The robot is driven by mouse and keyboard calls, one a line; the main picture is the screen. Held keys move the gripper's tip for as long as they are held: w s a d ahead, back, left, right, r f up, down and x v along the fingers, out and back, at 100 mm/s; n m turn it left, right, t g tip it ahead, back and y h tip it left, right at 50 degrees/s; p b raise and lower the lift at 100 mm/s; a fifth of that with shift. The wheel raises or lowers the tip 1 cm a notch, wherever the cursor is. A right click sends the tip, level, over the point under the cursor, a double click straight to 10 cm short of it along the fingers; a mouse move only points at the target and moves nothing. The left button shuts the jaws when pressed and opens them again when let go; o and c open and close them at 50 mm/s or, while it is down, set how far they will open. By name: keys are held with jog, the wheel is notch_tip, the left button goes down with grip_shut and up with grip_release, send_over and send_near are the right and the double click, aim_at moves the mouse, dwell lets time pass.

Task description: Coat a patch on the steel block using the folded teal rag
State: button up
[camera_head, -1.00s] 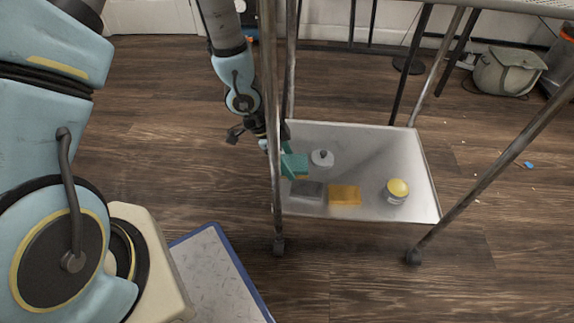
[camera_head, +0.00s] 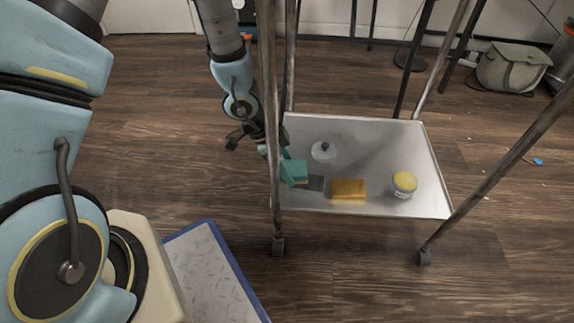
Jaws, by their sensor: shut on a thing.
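The folded teal rag (camera_head: 293,171) is in my gripper (camera_head: 283,160), at the left side of the cart's lower shelf. My gripper is shut on the rag, and a cart post partly hides it. The grey steel block (camera_head: 311,184) lies flat on the shelf just below and right of the rag. The rag overlaps the block's upper left part in the picture; whether they touch I cannot tell. A round tin (camera_head: 404,184) with a yellow top stands at the right of the shelf. A yellow-orange block (camera_head: 347,188) lies between the tin and the steel block.
A pale round lid with a dark knob (camera_head: 323,151) lies behind the blocks on the metal shelf (camera_head: 385,140). Thin cart posts (camera_head: 271,120) rise around the shelf. A blue-edged board (camera_head: 207,270) lies at the lower left. A bag (camera_head: 510,68) sits far right.

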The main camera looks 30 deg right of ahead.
jog(key=shift+f+b, duration=0.75)
jog(key=shift+f, duration=0.25)
dwell(0.5)
